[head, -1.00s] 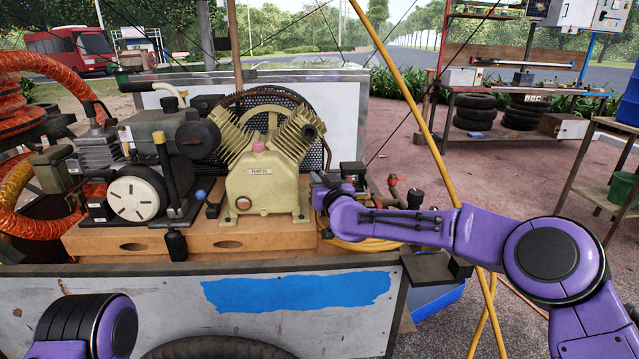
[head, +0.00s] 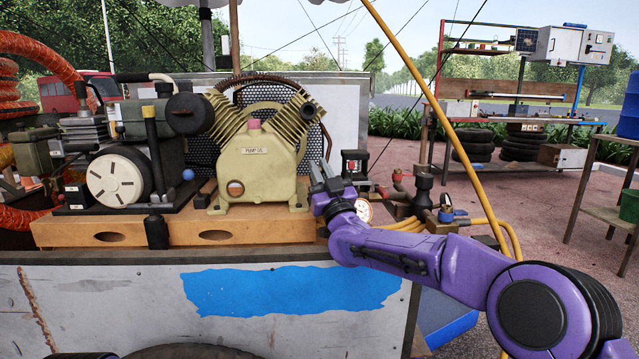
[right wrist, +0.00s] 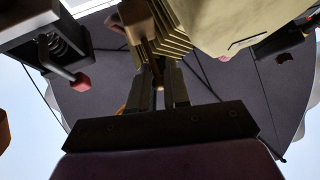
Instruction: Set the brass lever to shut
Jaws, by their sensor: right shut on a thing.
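My right gripper (head: 324,172) is at the right side of the cream pump, left of a small black box with a red face. In the right wrist view its two fingers (right wrist: 162,88) are close together, with a brownish, brass-like bar (right wrist: 148,42) between them. I take this bar for the brass lever; the gripper is shut on it. In the head view the lever is hidden by the gripper, and its exact angle cannot be told.
The cream pump (head: 262,165) stands close to the left of the right gripper. The black box (head: 355,162), a gauge (head: 364,210), and pipe fittings with a dark valve (head: 423,184) crowd its right.

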